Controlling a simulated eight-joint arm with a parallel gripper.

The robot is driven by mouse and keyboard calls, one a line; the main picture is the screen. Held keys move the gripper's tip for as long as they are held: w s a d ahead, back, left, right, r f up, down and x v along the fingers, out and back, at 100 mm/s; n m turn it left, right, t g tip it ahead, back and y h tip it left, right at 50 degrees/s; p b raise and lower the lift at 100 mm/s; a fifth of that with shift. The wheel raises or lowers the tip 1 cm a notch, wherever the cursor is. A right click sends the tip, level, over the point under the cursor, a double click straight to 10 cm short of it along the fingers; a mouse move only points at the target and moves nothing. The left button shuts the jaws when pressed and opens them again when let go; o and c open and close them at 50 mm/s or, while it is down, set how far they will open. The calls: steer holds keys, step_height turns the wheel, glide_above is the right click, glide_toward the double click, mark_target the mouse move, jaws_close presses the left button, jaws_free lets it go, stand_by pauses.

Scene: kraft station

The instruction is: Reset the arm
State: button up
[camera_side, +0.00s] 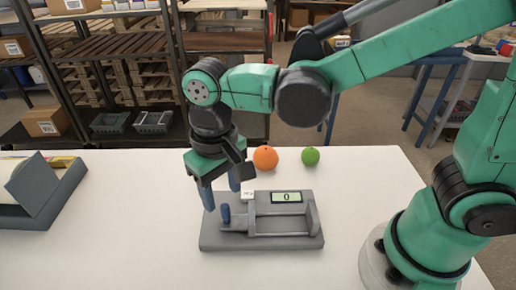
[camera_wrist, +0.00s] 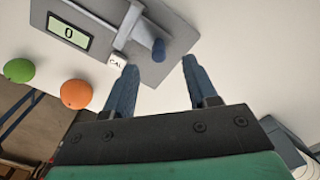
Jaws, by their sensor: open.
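My gripper (camera_side: 222,192) hangs from my green arm above the left part of a grey device on the white table. Its two blue fingers are apart with nothing between them; they also show in the wrist view (camera_wrist: 158,82). The grey device (camera_side: 262,243) has a small screen (camera_side: 286,197) reading 0, a blue peg (camera_side: 226,214) and a white "CAL" button (camera_wrist: 117,60). In the wrist view the blue peg (camera_wrist: 159,50) stands beyond the fingertips, apart from them. I cannot tell the exact height of the fingertips above the device.
An orange fruit (camera_side: 265,158) and a green fruit (camera_side: 310,157) sit behind the device near the table's back edge. A grey bin (camera_side: 40,195) stands at the table's left. The white table (camera_side: 140,225) between bin and device is clear. Shelves stand behind.

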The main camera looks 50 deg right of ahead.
steer(key=d+r+t, duration=0.4)
steer(key=d+t, duration=0.3)
steer(key=d, duration=0.7)
steer(key=shift+s+d, duration=0.2)
steer(key=shift+d, duration=0.05)
